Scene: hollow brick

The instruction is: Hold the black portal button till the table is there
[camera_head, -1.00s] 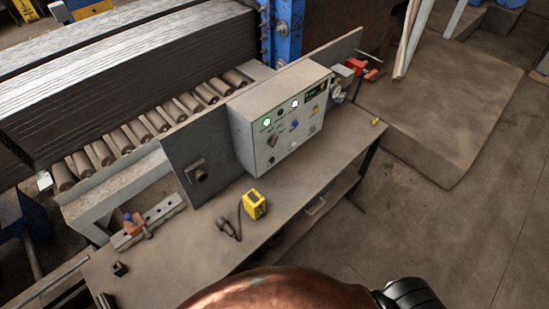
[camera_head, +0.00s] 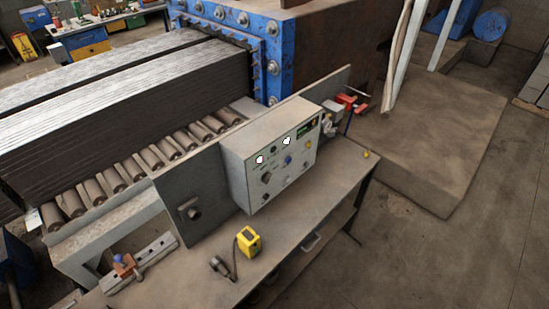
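A grey control box (camera_head: 234,177) stands on the workbench (camera_head: 205,285). Its sloped front carries two white round lamps or buttons (camera_head: 287,141), a dark round button (camera_head: 273,150), a larger black knob (camera_head: 266,178), a blue button (camera_head: 288,160) and a small dark display (camera_head: 303,133). The labels are too small to read, so I cannot tell which control is the portal button. Behind the box a roller table (camera_head: 150,158) runs beside long stacks of grey slabs (camera_head: 120,100). Neither of my grippers is in view.
A yellow device (camera_head: 249,241) and a dark handheld tool (camera_head: 222,267) lie on the bench. A red vise (camera_head: 347,102) is at its far end. A blue machine frame (camera_head: 272,50) stands behind. Open concrete floor (camera_head: 440,260) lies to the right.

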